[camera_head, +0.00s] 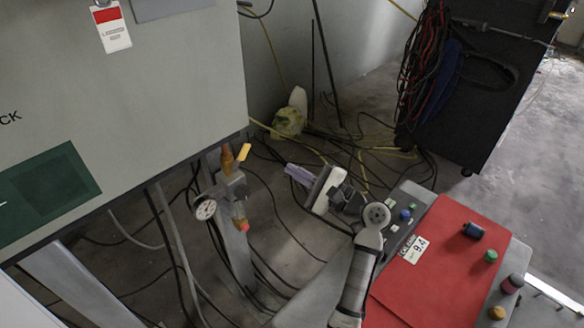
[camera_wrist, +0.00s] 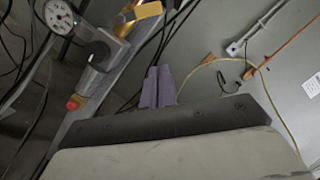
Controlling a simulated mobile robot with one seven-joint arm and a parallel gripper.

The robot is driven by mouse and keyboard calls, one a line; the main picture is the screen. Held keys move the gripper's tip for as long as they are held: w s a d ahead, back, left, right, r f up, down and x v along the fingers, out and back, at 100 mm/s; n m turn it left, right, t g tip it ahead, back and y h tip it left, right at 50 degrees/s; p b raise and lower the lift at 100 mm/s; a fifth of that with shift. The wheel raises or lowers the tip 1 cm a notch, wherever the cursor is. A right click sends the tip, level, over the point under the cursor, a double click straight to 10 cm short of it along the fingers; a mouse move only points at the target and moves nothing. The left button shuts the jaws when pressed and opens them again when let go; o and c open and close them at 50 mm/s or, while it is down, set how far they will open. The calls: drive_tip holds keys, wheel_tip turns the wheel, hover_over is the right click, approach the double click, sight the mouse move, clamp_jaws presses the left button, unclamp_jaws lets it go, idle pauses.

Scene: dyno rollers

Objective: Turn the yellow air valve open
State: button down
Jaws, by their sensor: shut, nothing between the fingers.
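The yellow air valve handle (camera_head: 244,152) is a short lever at the top of a grey fitting under the grey cabinet, tilted up to the right. It also shows near the top of the wrist view (camera_wrist: 141,14), up and to the left of my fingers. My gripper (camera_head: 290,170) has pale purple fingers, shut and empty. In the head view it is to the right of the valve and a little lower, with a visible gap. In the wrist view the closed fingers (camera_wrist: 157,84) point up the picture and touch nothing.
A round pressure gauge (camera_head: 205,209) and an orange-red knob (camera_head: 243,227) sit on the same fitting below the handle. The grey cabinet (camera_head: 120,110) overhangs at left. Cables lie over the floor. A red panel (camera_head: 440,262) with several small coloured parts is at right.

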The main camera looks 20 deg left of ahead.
sight(248, 149)
drive_tip(key=s+a+r+p, duration=0.2)
drive_tip(key=a+r, duration=0.1)
drive_tip(key=a, duration=0.5)
drive_tip(key=shift+a+r+p, duration=0.2)
drive_tip(key=shift+r+p, duration=0.05)
drive_tip(key=shift+p, duration=0.05)
drive_tip(key=shift+s+r+n, duration=0.2)
drive_tip(key=shift+r+n, duration=0.25)
drive_tip(key=shift+n, duration=0.55)
drive_tip(key=shift+s+a+r+n+g+h, duration=0.1)
drive_tip(key=shift+s+r+n+g+h, duration=0.15)
drive_tip(key=shift+n, duration=0.5)
drive_tip(key=shift+s+a+r+n+g+h, duration=0.15)
drive_tip(key=shift+r+n, duration=0.15)
drive_tip(key=shift+n, duration=0.45)
drive_tip(key=shift+s+a+r+n+h, duration=0.15)
drive_tip(key=shift+s+r+n, duration=0.15)
drive_tip(key=shift+n, duration=0.5)
drive_tip(key=shift+s+a+r+n+h, duration=0.15)
drive_tip(key=shift+s+n, duration=0.25)
drive_tip(key=shift+n, duration=0.4)
drive_tip(key=shift+d, duration=0.1)
drive_tip(key=s+d+b, duration=0.1)
drive_tip(key=d+b, duration=0.1)
drive_tip(key=d, duration=1.2)
drive_tip(key=shift+b, duration=0.3)
